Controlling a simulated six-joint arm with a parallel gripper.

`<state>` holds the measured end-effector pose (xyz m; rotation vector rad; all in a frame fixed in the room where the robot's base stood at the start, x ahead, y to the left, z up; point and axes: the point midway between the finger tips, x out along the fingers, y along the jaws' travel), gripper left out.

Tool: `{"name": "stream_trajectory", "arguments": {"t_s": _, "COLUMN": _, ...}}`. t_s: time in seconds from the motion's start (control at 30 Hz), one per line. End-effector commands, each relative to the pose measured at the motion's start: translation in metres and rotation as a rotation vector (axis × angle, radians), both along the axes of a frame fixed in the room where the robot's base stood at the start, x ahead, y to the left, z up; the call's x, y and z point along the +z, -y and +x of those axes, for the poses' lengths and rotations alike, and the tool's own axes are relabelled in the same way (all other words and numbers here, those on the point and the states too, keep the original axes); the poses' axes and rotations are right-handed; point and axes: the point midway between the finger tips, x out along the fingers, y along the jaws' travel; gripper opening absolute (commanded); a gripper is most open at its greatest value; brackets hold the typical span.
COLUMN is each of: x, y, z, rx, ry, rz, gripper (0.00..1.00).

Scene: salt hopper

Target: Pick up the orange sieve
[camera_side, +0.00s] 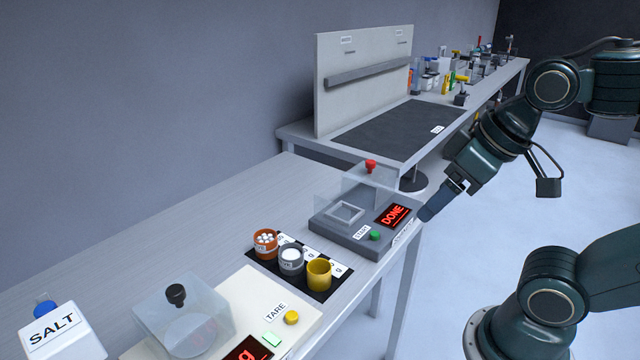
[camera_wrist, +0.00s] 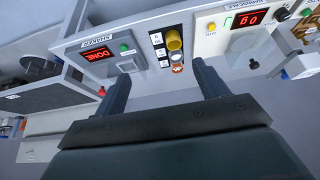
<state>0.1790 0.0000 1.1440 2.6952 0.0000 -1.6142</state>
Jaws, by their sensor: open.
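The orange sieve (camera_side: 266,243) is a small orange-brown cup with white lumps in it. It stands upright at the back-left end of a black mat (camera_side: 327,292), beside a grey cup (camera_side: 291,261) of white powder and a yellow cup (camera_side: 319,275). In the wrist view the orange sieve (camera_wrist: 178,69) shows between my fingers, nearer the right one. My gripper (camera_side: 430,212) is open and empty, off the bench's right edge beside the shaker and well apart from the sieve. It also shows in the wrist view (camera_wrist: 160,72).
The shaker (camera_side: 345,232) stands behind the cups, with a red DONE display (camera_side: 396,214) and a clear cover with a red knob (camera_side: 370,167). A scale (camera_side: 265,300) with a clear cover stands in front, and a SALT container (camera_side: 60,335) at front left. The bench's left side is clear.

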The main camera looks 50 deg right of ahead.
Motion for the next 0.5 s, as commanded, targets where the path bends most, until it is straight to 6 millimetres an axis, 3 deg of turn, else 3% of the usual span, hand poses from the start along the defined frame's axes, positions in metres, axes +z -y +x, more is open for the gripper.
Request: {"name": "stream_trajectory", "arguments": {"t_s": 0.5, "x": 0.003, "y": -0.001, "z": 0.01, "rx": 0.024, "ry": -0.009, "rz": -0.007, "gripper": 0.76}}
